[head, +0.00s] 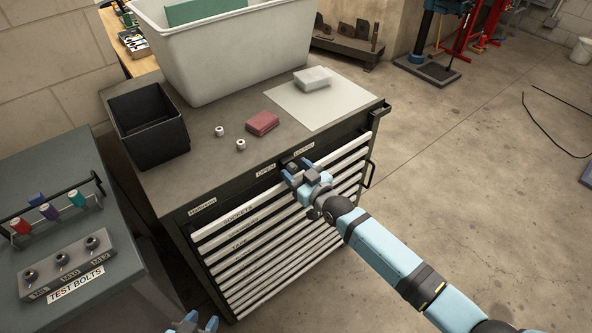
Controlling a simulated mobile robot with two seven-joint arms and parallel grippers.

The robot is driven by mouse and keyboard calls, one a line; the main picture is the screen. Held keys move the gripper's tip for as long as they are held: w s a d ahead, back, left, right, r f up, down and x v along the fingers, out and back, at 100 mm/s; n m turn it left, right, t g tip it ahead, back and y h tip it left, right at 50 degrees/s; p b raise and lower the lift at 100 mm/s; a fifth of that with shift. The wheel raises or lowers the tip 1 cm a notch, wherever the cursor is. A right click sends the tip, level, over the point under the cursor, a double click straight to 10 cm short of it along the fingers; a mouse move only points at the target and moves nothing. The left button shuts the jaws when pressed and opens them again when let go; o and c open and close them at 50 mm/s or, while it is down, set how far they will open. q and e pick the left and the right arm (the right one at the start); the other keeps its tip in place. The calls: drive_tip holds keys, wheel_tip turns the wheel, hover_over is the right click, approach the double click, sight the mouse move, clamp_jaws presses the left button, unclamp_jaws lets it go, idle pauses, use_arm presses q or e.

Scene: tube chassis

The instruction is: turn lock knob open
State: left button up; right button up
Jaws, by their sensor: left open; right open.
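The lock knob (291,166) is a small dark piece on the top front rail of the tool cabinet (180,190), between an "OPEN" label (265,170) on its left and a second label, apparently "LOCKED" (303,149), on its right. My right gripper (298,170) is open, with its blue fingers at the knob. The fingers partly hide the knob, so I cannot tell its turn angle or whether they touch it. My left gripper (201,319) is open and empty at the bottom edge, low in front of the cabinet and well away from the knob.
On the cabinet top are a black bin (148,125), a large white tub (210,60), a red block (262,123), two small nuts and a grey block (313,78) on a pale sheet. A test-bolts bench (130,290) stands left.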

drive_tip(key=shift+w+a, duration=0.1)
drive_tip(key=c, duration=0.9)
drive_tip(key=shift+c, duration=0.2)
drive_tip(key=shift+n, duration=0.4)
drive_tip(key=shift+n+p, duration=0.3)
drive_tip(key=shift+n, duration=0.6)
drive_tip(key=shift+a+f+n, duration=0.1)
drive_tip(key=shift+n, duration=2)
